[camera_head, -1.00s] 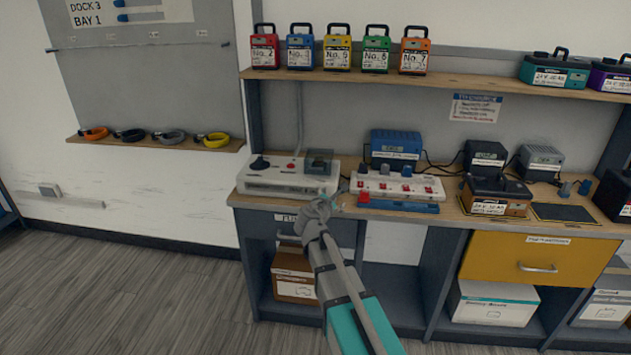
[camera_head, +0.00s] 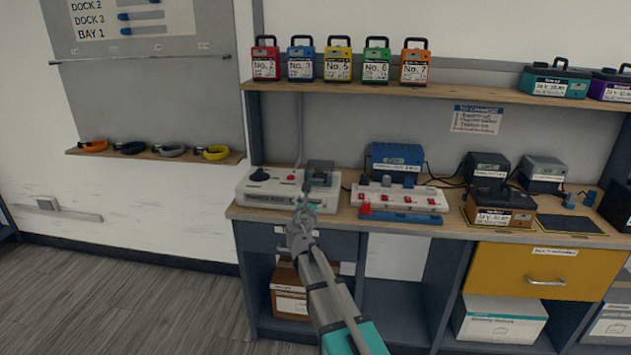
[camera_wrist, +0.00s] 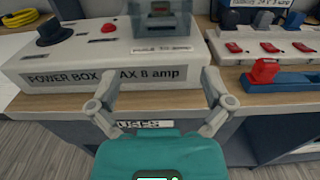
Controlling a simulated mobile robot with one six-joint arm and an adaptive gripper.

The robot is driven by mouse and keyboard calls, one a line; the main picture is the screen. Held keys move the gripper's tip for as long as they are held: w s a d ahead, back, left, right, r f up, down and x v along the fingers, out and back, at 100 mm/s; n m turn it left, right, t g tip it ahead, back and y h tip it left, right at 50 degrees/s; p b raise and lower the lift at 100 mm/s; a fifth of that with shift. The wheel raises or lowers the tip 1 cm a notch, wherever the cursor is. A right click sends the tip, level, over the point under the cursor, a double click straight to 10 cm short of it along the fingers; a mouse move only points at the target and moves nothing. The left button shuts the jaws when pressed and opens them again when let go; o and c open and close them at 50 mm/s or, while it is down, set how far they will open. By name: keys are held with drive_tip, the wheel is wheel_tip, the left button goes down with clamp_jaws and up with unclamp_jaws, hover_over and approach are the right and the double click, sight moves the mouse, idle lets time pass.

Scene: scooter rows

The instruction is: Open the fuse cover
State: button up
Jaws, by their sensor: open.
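The white power box (camera_head: 262,194) sits at the left end of the bench, with a black knob and a red button on top. Its smoky see-through fuse cover (camera_head: 319,172) is at the box's right end, partly behind my gripper in the head view. In the wrist view the cover (camera_wrist: 161,22) is at the top middle, on the box (camera_wrist: 60,70) labelled "POWER BOX ... MAX 8 amp". The cover looks closed, though its top is cut off there. My gripper (camera_wrist: 160,103) is open and empty, in front of the box's front face below the cover, apart from the cover.
A white switch strip (camera_head: 400,195) with red switches and a blue tray (camera_head: 415,217) with a red part stand close to the right of the box. A blue charger (camera_head: 397,160) is behind. A shelf (camera_head: 450,91) with battery packs runs above.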

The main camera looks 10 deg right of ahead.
sight(317, 181)
drive_tip(key=x, duration=1.3)
drive_tip(key=shift+w+d, duration=0.1)
drive_tip(key=shift+w, duration=0.1)
drive_tip(key=shift+c, duration=0.3)
